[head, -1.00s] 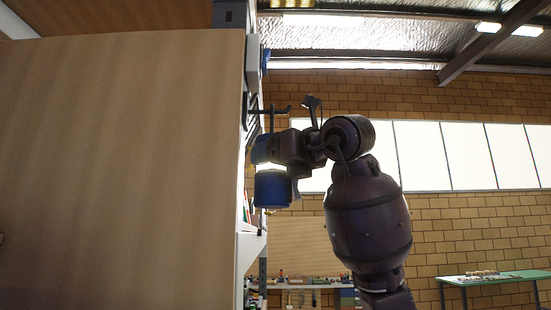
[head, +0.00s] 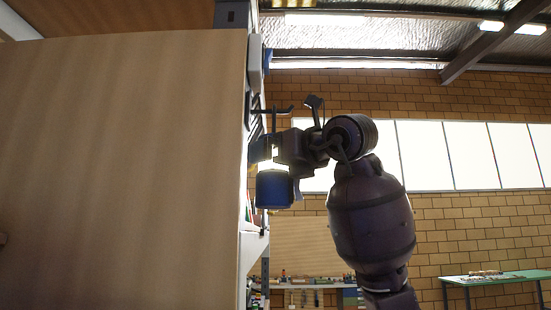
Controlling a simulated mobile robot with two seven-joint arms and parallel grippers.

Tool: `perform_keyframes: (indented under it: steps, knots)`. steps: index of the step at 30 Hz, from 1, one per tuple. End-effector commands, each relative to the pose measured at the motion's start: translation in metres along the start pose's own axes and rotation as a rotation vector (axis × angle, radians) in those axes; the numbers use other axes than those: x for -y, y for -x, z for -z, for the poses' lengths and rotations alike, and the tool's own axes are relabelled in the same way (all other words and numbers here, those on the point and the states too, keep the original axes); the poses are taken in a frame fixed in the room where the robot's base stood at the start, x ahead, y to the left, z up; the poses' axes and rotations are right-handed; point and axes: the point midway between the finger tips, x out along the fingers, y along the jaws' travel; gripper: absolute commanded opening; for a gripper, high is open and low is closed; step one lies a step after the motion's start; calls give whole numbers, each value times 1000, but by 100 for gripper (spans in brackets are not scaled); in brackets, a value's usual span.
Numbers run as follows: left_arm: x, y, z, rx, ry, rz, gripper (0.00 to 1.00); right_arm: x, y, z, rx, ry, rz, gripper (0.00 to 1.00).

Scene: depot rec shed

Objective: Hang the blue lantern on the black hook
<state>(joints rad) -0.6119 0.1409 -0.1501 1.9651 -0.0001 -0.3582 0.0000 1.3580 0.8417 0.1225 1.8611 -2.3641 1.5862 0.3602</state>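The blue lantern (head: 274,190) hangs upright beside the right edge of the big wooden panel, with a lit band below its upper part. A thin dark upright piece rises from it, probably its handle, and crosses the black hook (head: 285,109). I cannot tell whether it rests on the hook or only passes it. The hook sticks out rightward with an upturned tip. My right gripper (head: 279,150) is at the lantern's upper part and appears shut on it; its fingertips are mostly hidden. My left gripper is not in view.
A large wooden panel (head: 120,170) fills the left side, close to the lantern. A white shelf (head: 253,248) lies below the lantern. A workbench with tools (head: 310,284) and a green table (head: 495,277) stand farther back. The space on the right is open.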

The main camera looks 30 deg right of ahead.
Motion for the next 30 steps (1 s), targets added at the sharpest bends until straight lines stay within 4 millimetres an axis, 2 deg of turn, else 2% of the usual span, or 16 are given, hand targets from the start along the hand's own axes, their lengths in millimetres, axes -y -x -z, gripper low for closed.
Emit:
perform_keyframes:
  steps: [5,8,21,27,30]
  knots:
    - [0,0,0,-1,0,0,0,0,1,1,-2,0,0,90]
    - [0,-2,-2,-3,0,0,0,0,9,1,1,1,1,90]
    - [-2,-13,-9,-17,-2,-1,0,1,83,2,1,2,3,90]
    - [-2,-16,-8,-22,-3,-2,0,0,103,1,1,1,1,90]
    - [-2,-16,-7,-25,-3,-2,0,0,107,0,1,0,1,90]
